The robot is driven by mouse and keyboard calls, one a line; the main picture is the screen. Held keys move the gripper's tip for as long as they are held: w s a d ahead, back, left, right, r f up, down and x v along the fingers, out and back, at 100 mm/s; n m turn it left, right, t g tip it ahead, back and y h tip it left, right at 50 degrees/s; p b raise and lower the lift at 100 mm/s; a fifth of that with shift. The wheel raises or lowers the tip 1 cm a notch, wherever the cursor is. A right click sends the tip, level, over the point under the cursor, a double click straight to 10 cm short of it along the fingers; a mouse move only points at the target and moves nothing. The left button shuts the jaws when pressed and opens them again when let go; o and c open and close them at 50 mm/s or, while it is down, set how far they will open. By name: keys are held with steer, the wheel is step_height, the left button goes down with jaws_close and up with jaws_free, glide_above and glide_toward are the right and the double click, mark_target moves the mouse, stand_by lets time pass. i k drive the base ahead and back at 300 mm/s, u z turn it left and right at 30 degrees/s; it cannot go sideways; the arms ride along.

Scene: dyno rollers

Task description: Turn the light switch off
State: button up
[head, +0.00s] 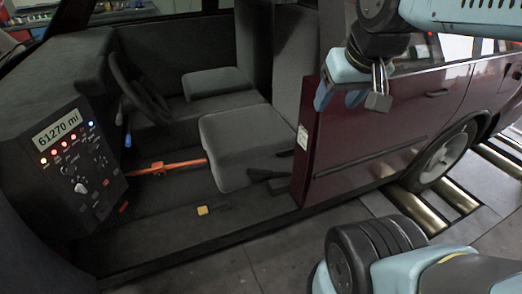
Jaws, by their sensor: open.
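The dash panel (75,155) is at the left, a dark slanted box with a lit display (57,131) reading 61270 mi. Small red, orange, blue and white lamps glow below it. Several small light-coloured knobs and toggles (82,187) sit on its lower face. I cannot tell which is the light switch or how it is set; the markings are too small. My gripper (352,98) is at the upper right, in front of the maroon car door, far from the panel.
The steering wheel (139,88) stands behind the panel, with grey seats (243,145) to its right. An orange bar (165,167) and a yellow block (202,210) lie low in the car. The maroon door (350,140) and metal rollers (418,212) are at right. Space before the panel looks clear.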

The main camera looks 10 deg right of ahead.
mark_target(90, 148)
steer(key=u, duration=1.8)
steer(key=k, duration=0.45)
steer(key=z, duration=0.9)
steer(key=i, duration=0.85)
steer(key=u, duration=0.15)
